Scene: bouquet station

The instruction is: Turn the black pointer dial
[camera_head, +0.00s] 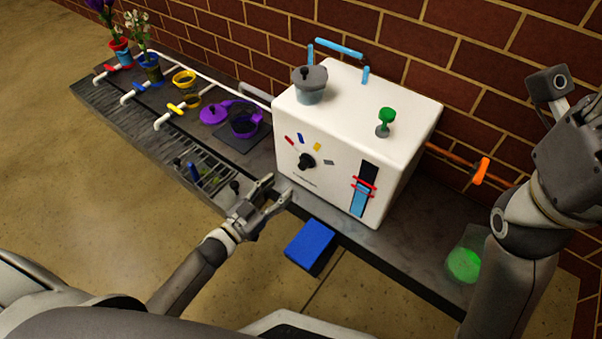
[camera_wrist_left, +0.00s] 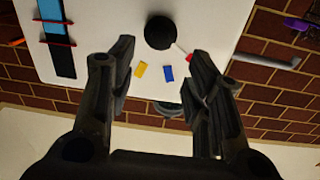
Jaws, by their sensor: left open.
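The black pointer dial (camera_head: 306,160) is a round knob on the front of the white box (camera_head: 330,131). Red, blue, yellow and grey marks arc above it. In the left wrist view the black knob (camera_wrist_left: 160,32) shows upside down, with a thin white line running from it to the red mark (camera_wrist_left: 188,57). My left gripper (camera_head: 278,189) is open and empty in front of the box, below and left of the dial. In the left wrist view its fingers (camera_wrist_left: 160,56) stand apart, with the dial showing beyond the gap, not touched.
A blue slider (camera_head: 359,196) with red bands is on the box front, right of the dial. A blue block (camera_head: 310,246) lies in front. Pipes and pots stand left. My right arm is at the right.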

